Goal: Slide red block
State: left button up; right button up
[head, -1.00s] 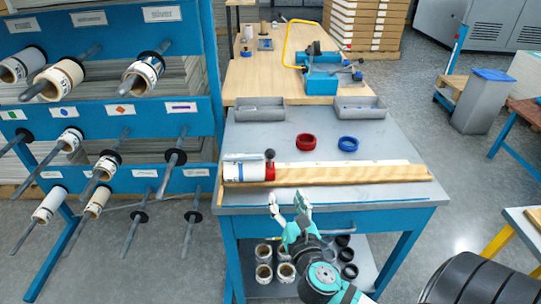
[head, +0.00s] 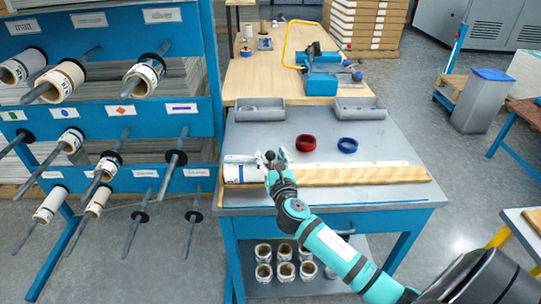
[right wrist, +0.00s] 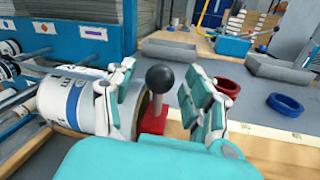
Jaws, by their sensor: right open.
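The red block (right wrist: 155,119) with a black ball knob (right wrist: 160,79) stands against the right end of a white roll (head: 242,172) on the wooden board. In the head view my gripper mostly hides the block. My right gripper (head: 275,158) is open at the block. In the right wrist view its two fingers (right wrist: 162,100) stand on either side of the knob and block, with a gap to the right finger; I cannot tell whether the left finger touches. My left gripper is not in view.
The wooden board (head: 360,175) runs clear to the right of the block. A red ring (head: 306,143) and a blue ring (head: 347,145) lie behind it. Two grey trays (head: 259,110) stand at the table's back. A blue roll rack (head: 100,180) is on the left.

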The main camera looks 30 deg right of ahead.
jog(key=shift+w+d, duration=0.1)
jog(key=shift+w, duration=0.3)
jog(key=shift+c, duration=0.2)
grip_shut()
